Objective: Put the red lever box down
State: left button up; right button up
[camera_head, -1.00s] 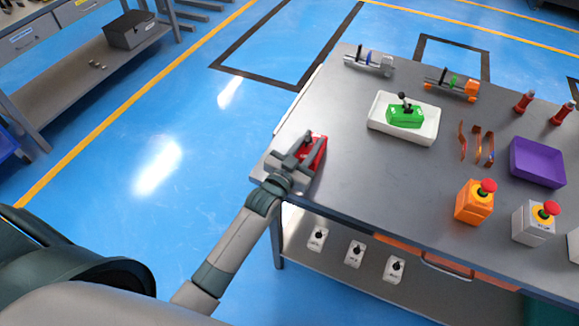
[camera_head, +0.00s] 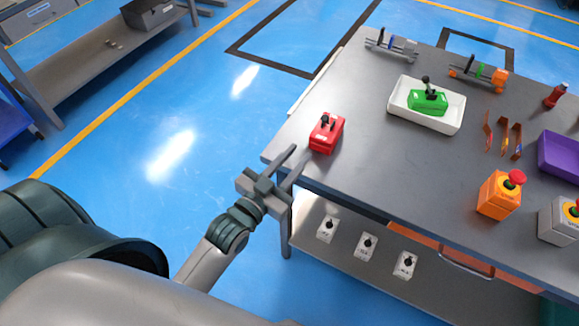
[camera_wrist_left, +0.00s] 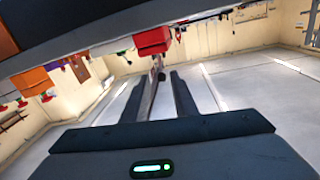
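The red lever box (camera_head: 326,134) stands upright on the grey table (camera_head: 352,178) near its left corner, its dark lever on top. It also shows in the left wrist view (camera_wrist_left: 152,41), beyond the fingers. My left gripper (camera_head: 294,163) is open and empty, just off the table's left front corner and apart from the box. In the left wrist view its two fingers (camera_wrist_left: 165,97) are spread with nothing between them. My right gripper is not in view.
A green lever box (camera_head: 428,101) sits in a white tray (camera_head: 453,126). Copper strips (camera_head: 503,136), an orange button box (camera_head: 497,194) and a purple bin (camera_head: 562,156) stand to the right. Several white switch boxes (camera_head: 366,246) sit on the lower shelf. The tabletop around the red box is clear.

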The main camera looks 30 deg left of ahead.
pick_arm(q)
jog(key=shift+s+a, duration=0.15)
jog(key=shift+s, duration=0.9)
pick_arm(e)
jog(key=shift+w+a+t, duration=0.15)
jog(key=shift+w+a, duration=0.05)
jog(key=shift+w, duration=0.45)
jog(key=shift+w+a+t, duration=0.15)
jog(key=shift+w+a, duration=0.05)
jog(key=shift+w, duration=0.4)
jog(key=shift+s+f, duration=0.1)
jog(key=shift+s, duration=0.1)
pick_arm(q)
jog(key=shift+o, duration=0.4)
